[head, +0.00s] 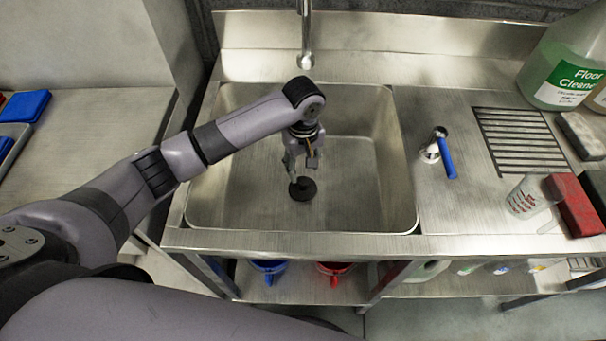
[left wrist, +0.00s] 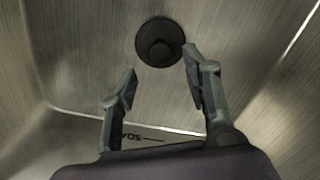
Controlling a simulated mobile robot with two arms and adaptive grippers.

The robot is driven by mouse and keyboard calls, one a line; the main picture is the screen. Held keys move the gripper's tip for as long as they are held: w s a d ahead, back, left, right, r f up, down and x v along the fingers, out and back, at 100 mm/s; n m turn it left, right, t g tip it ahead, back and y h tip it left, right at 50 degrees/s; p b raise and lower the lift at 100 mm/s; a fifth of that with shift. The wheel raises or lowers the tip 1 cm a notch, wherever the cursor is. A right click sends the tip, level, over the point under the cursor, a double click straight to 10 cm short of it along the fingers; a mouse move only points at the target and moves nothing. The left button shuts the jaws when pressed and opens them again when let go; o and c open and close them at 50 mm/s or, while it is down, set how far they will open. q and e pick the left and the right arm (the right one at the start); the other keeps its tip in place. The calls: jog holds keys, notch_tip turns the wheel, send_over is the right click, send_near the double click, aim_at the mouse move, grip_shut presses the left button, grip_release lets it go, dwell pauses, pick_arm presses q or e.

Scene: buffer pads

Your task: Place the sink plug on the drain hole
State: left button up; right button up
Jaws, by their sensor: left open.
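The black round sink plug (head: 302,189) lies on the floor of the steel sink (head: 360,200), near its middle. It also shows in the left wrist view (left wrist: 160,42) as a dark disc with a raised round knob. My left gripper (head: 302,168) is inside the basin, just above and behind the plug in the head view. In the left wrist view its two fingers (left wrist: 160,82) are apart with nothing between them, and the plug sits beyond the fingertips. No drain hole shows; whether the plug covers it I cannot tell. My right gripper is not in view.
A faucet (head: 305,50) hangs over the back of the sink. On the right are a blue-handled tap (head: 446,160), a drain grate (head: 520,140), a clear measuring cup (head: 527,197), a red block (head: 574,205) and a green cleaner bottle (head: 565,65). The basin around the plug is clear.

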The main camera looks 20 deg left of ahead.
aim_at(303, 180)
pick_arm(q)
notch_tip(303, 180, up, 5)
jog(key=shift+f, duration=0.1)
dwell(0.5)
